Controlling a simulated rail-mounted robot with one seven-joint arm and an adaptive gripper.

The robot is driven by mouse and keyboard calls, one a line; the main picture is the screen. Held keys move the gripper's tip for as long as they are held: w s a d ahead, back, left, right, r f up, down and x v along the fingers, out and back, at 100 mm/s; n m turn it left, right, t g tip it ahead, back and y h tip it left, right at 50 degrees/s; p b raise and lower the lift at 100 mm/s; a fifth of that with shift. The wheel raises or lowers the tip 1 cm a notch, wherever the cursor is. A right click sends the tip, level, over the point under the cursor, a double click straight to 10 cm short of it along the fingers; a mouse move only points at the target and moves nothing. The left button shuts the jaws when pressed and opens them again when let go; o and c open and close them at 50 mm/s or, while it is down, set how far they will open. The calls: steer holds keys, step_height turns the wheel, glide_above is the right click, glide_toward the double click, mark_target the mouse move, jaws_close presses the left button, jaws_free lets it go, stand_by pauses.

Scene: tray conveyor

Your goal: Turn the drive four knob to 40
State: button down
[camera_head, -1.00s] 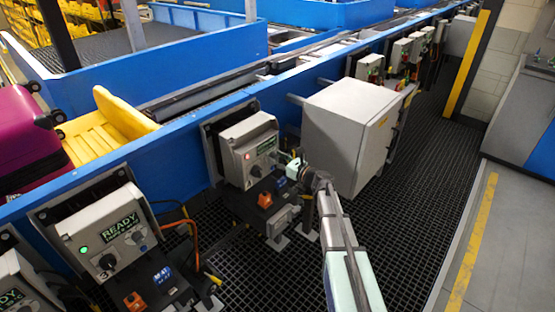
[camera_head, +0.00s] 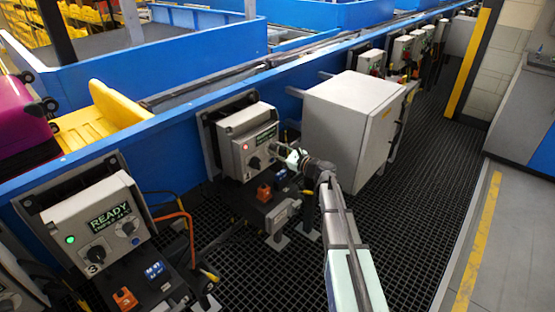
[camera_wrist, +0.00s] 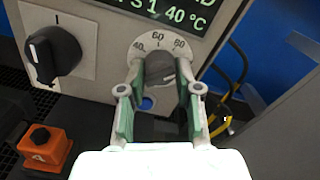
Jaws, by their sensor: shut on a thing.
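The drive four box (camera_head: 242,128) is grey, with a small green-lettered display and a red light. Its small grey knob (camera_wrist: 160,70) shows in the wrist view on a white dial marked 40 at the left, with higher numbers at the top and right. I cannot clearly read where its pointer stands. My gripper (camera_wrist: 160,92) is shut on this knob, with a green-padded finger on each side. In the head view my gripper (camera_head: 287,156) reaches the box's right side. The display (camera_wrist: 170,12) reads 40 °C at its end.
A larger black knob (camera_wrist: 53,52) sits left of the dial. An orange switch block (camera_wrist: 45,146) marked 4 is below it. A big grey cabinet (camera_head: 350,130) stands close to the right of my gripper. Another drive box (camera_head: 97,225) reading READY is at the left.

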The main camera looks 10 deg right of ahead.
steer(key=n+b, duration=0.3)
steer(key=b, duration=0.2)
steer(key=n+b, duration=0.2)
steer(key=b, duration=0.1)
steer(key=shift+f+n, duration=0.3)
steer(key=n+b, duration=0.6)
steer(key=b, duration=0.3)
steer(key=shift+w, duration=0.1)
steer(key=n+b, duration=0.5)
steer(key=b, duration=0.2)
steer(key=shift+r+n, duration=0.15)
steer(key=shift+n, duration=0.25)
steer(key=n+b, duration=0.3)
steer(key=shift+r+b, duration=0.1)
steer(key=shift+b, duration=0.3)
steer(key=shift+r+n+b, duration=0.15)
steer(key=shift+n+b, duration=0.8)
steer(key=shift+n, duration=0.15)
steer(key=shift+r, duration=0.1)
steer(key=c, duration=0.8)
jaws_free()
